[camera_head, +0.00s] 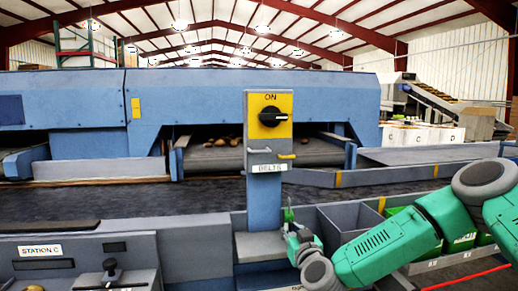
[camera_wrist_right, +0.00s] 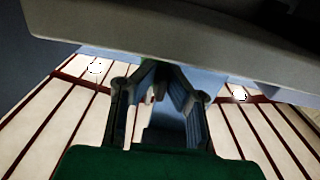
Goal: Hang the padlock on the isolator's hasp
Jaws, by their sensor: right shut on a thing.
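The isolator (camera_head: 270,122) is a yellow plate with a black rotary knob under the word ON, on a blue post. Below the knob are a grey bar (camera_head: 259,150) and a yellow bar (camera_head: 286,156); I cannot tell which is the hasp. Nothing hangs on either. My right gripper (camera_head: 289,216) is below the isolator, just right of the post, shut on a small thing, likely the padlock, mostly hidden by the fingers. In the right wrist view the fingers (camera_wrist_right: 158,75) converge on a small greenish piece. My left gripper is not in view.
A BELTS label (camera_head: 266,168) sits under the bars. The post (camera_head: 263,203) rises from a grey ledge. Grey and green bins (camera_head: 352,214) stand right of it, partly behind my right arm. A blue grader (camera_head: 190,100) spans behind.

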